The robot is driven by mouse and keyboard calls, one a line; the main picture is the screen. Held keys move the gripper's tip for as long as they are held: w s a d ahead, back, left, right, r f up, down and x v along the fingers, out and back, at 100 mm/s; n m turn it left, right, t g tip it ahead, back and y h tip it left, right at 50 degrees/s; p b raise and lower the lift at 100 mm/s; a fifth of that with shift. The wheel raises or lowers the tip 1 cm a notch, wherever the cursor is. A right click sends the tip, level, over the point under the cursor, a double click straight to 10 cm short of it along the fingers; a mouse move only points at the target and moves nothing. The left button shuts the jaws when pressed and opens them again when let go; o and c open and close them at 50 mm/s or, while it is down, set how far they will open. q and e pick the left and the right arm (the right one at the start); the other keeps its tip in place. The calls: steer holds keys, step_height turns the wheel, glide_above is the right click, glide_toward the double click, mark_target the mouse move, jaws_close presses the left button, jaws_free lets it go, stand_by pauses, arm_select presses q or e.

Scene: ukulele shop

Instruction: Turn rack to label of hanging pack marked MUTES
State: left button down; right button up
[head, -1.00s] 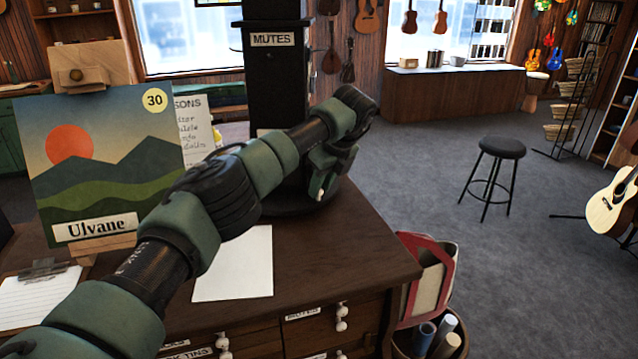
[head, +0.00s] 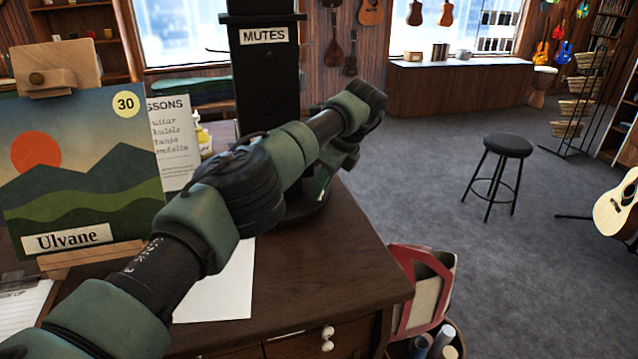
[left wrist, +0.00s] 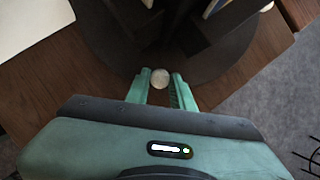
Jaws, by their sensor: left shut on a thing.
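The rack (head: 266,80) is a tall black column on the wooden counter, with a white label reading MUTES (head: 265,36) on its upper front. Its dark round base (head: 292,212) is partly hidden behind my left arm; the base also shows in the left wrist view (left wrist: 110,45). My left gripper (head: 322,185) is low at the right side of the rack. In the left wrist view its green fingers (left wrist: 160,76) are closed around a small pale round knob (left wrist: 160,80) at the base's edge. My arm hides the rack's lower part and any packs there. My right gripper is out of view.
A landscape picture marked Ulvane (head: 75,170) stands on the counter at left, with a LESSONS sign (head: 173,135) behind it. A white sheet (head: 222,290) lies under my arm. A black stool (head: 505,148) stands on open grey carpet at right.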

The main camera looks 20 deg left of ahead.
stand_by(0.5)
arm_select(q)
steer(key=c, duration=1.2)
jaws_free()
steer(key=shift+a, duration=0.15)
steer(key=shift+c, duration=0.2)
steer(key=shift+d+r, duration=0.25)
steer(key=shift+r, duration=0.1)
steer(key=v, duration=0.7)
steer(key=shift+p, duration=0.45)
steer(key=shift+a, duration=0.1)
